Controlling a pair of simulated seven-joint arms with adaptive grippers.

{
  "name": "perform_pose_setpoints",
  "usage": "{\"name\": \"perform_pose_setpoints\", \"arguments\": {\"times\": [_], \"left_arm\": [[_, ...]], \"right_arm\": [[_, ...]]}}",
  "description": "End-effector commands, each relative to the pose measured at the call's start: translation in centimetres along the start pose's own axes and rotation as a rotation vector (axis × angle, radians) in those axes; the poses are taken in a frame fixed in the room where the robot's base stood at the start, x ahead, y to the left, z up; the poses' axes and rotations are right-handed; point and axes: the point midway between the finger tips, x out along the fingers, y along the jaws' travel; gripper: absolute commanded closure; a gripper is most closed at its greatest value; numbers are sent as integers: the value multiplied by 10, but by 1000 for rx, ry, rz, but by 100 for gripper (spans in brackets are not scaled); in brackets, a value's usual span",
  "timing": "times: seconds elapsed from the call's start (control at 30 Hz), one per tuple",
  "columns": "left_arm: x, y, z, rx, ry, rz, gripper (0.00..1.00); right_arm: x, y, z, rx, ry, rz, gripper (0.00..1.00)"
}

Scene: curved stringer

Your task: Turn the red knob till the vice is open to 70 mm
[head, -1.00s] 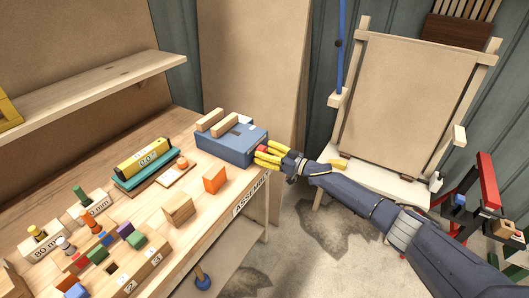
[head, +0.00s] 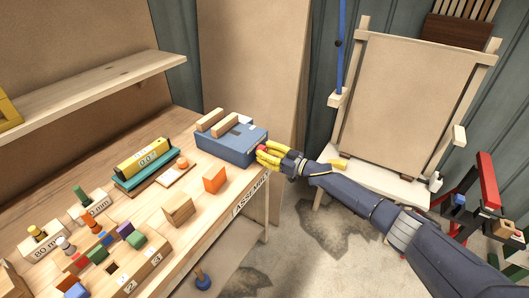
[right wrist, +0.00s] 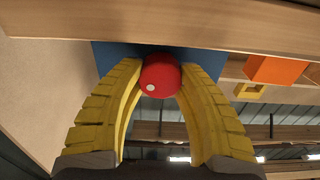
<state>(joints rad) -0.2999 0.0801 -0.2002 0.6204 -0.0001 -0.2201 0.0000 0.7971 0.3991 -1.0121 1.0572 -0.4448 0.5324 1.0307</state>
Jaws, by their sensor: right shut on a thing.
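The blue vice (head: 230,145) stands at the far right end of the workbench, with two pale wooden jaws (head: 224,125) on top and a gap between them. The red knob (head: 262,149) is on its right side. My right gripper (head: 267,154) has its yellow fingers shut on the knob from the right. In the right wrist view the round red knob (right wrist: 160,75) sits between the two fingertips, with a white dot low on its left face. The blue vice body (right wrist: 115,55) shows behind it. My left gripper is not in view.
An orange block (head: 215,179) and a wooden block (head: 177,208) stand near the bench's front edge. A teal and yellow gauge (head: 144,160) lies left of the vice. Several coloured pegs and blocks fill the near left. An easel-like board (head: 408,100) stands right.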

Motion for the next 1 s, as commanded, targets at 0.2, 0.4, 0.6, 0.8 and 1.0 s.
{"name": "perform_pose_setpoints", "arguments": {"times": [0.2, 0.4, 0.6, 0.8, 1.0], "left_arm": [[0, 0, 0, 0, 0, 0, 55], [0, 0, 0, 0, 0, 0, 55], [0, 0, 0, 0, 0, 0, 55], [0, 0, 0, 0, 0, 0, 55], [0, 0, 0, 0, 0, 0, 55]], "right_arm": [[1, 0, -1, -163, 2, 0, 94], [1, -1, -2, -304, 3, 0, 94], [1, -1, -1, -412, 3, 0, 94], [1, -2, -1, -476, 3, 0, 94], [1, -2, -1, -501, 3, 0, 94]]}}
